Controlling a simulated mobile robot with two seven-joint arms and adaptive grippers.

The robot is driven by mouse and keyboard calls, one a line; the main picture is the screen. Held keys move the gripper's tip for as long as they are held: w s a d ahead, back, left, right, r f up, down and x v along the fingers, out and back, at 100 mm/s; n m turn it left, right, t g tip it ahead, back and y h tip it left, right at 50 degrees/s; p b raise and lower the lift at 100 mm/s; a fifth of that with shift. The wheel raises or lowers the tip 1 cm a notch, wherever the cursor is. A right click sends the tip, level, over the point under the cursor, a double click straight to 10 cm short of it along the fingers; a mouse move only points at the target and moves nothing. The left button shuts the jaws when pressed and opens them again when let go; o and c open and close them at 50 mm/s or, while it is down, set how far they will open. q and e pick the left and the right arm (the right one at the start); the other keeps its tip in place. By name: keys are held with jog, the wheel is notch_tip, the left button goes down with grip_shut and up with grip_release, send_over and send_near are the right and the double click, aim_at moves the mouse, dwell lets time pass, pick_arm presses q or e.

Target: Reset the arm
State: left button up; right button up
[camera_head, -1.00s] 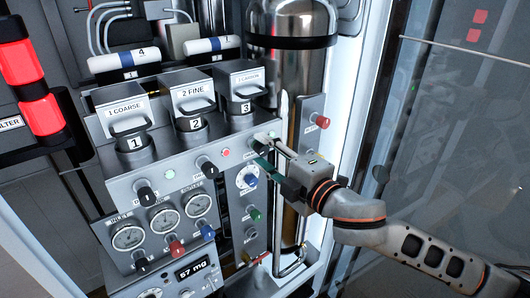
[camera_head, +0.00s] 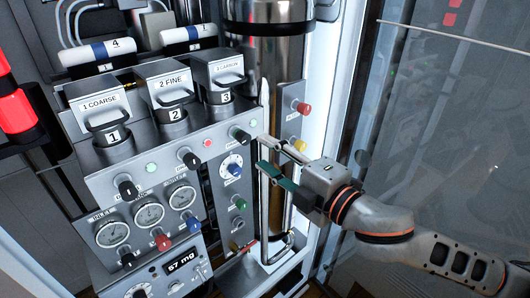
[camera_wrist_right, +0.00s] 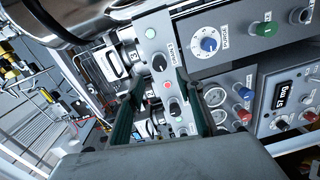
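My right gripper (camera_head: 268,154) is open and empty, just right of the sloped control panel (camera_head: 105,182). Its two fingers show apart in the right wrist view (camera_wrist_right: 160,105). The panel's black knobs stand clear of the fingers: the knob under canister 3 (camera_head: 240,134), the knob under canister 2 (camera_head: 190,157) and the knob under canister 1 (camera_head: 128,187). In the wrist view, a black knob (camera_wrist_right: 175,107) and a red lamp (camera_wrist_right: 167,85) show between the fingers, farther off. My left gripper is not in view.
Behind the gripper stand a steel cylinder (camera_head: 275,62) and a strip with a red button (camera_head: 303,108) and a yellow button (camera_head: 298,145). A side panel holds a blue dial (camera_head: 234,169). A glass door (camera_head: 450,130) stands right of my arm.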

jog(key=d+f+m+h, duration=0.25)
jog(key=f+m, duration=0.35)
jog(key=f, duration=0.6)
jog(key=d+f+m+h, duration=0.2)
jog(key=d+f+m, duration=0.3)
jog(key=f, duration=0.7)
jog(key=s+d+f+m+g+h, duration=0.1)
jog(key=s+d+f+m, duration=0.3)
jog(key=s+f, duration=0.5)
jog(key=s+d+f+m+g+h, duration=0.2)
jog(key=s+d+f+m, duration=0.3)
jog(key=f, duration=0.8)
jog(key=s+d, duration=0.1)
jog(key=s, duration=0.2)
jog(key=shift+s+f+g+h, duration=0.25)
jog(key=shift+s+g+h, duration=0.05)
jog(key=shift+s+h, duration=0.05)
